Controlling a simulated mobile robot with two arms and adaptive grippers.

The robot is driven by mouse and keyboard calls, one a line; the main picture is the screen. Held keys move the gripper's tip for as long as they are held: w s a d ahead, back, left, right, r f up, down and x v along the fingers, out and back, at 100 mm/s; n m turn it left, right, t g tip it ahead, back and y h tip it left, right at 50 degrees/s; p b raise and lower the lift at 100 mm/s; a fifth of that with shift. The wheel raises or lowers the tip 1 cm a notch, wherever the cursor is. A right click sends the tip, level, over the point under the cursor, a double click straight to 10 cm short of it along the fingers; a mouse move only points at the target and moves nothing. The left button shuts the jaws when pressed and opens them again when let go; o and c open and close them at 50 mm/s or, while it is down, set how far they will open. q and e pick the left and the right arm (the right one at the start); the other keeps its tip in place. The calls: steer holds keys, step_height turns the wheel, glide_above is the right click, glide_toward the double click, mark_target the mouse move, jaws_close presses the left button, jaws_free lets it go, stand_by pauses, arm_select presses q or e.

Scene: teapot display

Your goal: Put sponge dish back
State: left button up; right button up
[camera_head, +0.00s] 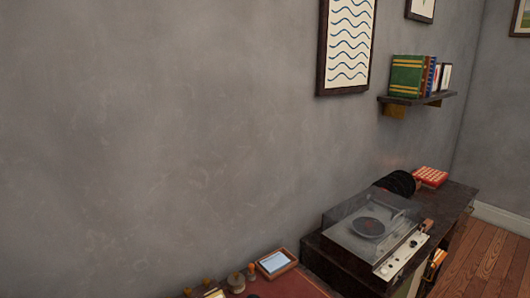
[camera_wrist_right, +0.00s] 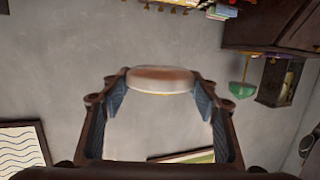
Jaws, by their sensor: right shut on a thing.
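My right gripper (camera_wrist_right: 160,92) shows in the right wrist view, with a blue-padded finger on each side. It is shut on a pale, rounded object with a brownish-pink face, which I take to be the sponge dish (camera_wrist_right: 161,79). The dish is held between the fingertips, with grey wall behind it and no surface seen touching it. Neither gripper shows in the head view, and my left gripper is in no view. No sponge can be made out.
In the head view, a record player (camera_head: 368,229) stands on a dark cabinet (camera_head: 457,197). A framed tablet-like screen (camera_head: 276,262) and small items lie on a reddish surface (camera_head: 288,286) at the bottom. A wall shelf (camera_head: 420,99) holds books. The wrist view shows a dark cabinet (camera_wrist_right: 268,28) and green lamp (camera_wrist_right: 242,89).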

stand_by(0.4)
steer(key=w+a+f+m+t+h, duration=0.1)
steer(key=w+f+m+t+h, duration=0.1)
steer(key=w+f, duration=0.3)
steer(key=w+a+f+m+t+h, duration=0.1)
steer(key=w+f+m+t+h, duration=0.1)
steer(key=w, duration=1.1)
step_height(320, 180, down, 3)
steer(key=shift+w+r+m+t+h, duration=0.15)
steer(key=shift+w+m+t+h, duration=0.25)
steer(key=shift+m+h, duration=0.35)
steer(key=shift+a, duration=0.1)
step_height(320, 180, down, 15)
steer(key=b, duration=0.5)
steer(key=shift+r, duration=0.1)
step_height(320, 180, down, 4)
steer(key=shift+r+b, duration=0.1)
steer(key=shift+b, duration=1.15)
steer(key=shift+f, duration=0.55)
